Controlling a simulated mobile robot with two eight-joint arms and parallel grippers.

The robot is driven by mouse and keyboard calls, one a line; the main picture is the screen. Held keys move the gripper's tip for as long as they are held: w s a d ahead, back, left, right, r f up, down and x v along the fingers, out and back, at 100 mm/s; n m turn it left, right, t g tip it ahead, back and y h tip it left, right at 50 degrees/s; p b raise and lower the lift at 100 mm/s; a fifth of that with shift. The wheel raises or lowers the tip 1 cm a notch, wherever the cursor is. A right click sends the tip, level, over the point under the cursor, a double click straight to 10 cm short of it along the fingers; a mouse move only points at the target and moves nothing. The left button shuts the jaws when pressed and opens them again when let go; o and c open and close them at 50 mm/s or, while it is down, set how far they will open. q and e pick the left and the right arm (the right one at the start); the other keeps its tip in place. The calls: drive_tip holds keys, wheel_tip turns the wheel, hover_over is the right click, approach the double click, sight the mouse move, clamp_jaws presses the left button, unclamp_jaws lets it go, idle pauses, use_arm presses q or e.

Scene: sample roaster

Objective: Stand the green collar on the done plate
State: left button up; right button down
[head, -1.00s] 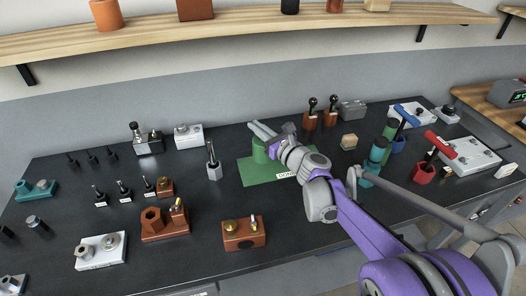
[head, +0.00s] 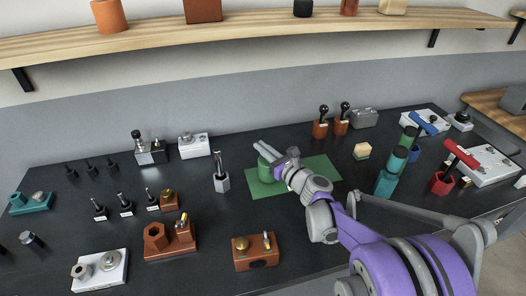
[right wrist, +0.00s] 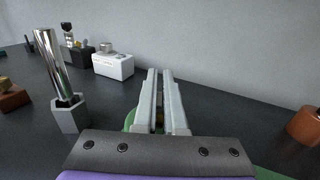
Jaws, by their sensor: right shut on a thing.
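My right gripper (head: 265,150) is shut on the collar, reaching in from the right over the plate. My right arm hides part of the plate. My left gripper is not in view.
A hex-based metal post (head: 221,175) stands just left of the plate. Orange-brown knobbed holders (head: 320,127) stand behind it. A brown block (head: 255,252) lies in front.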

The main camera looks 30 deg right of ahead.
drive_tip(key=shift+f, duration=0.3)
drive_tip(key=shift+f, duration=0.2)
drive_tip(key=c, duration=1)
unclamp_jaws()
drive_tip(key=shift+r, duration=0.2)
drive_tip(key=shift+s+d, duration=0.1)
drive_tip(key=shift+s, duration=0.25)
drive_tip(key=s+d, duration=0.1)
drive_tip(key=s, duration=1)
drive_tip(key=shift+d, duration=0.35)
drive_tip(key=shift+s, duration=0.1)
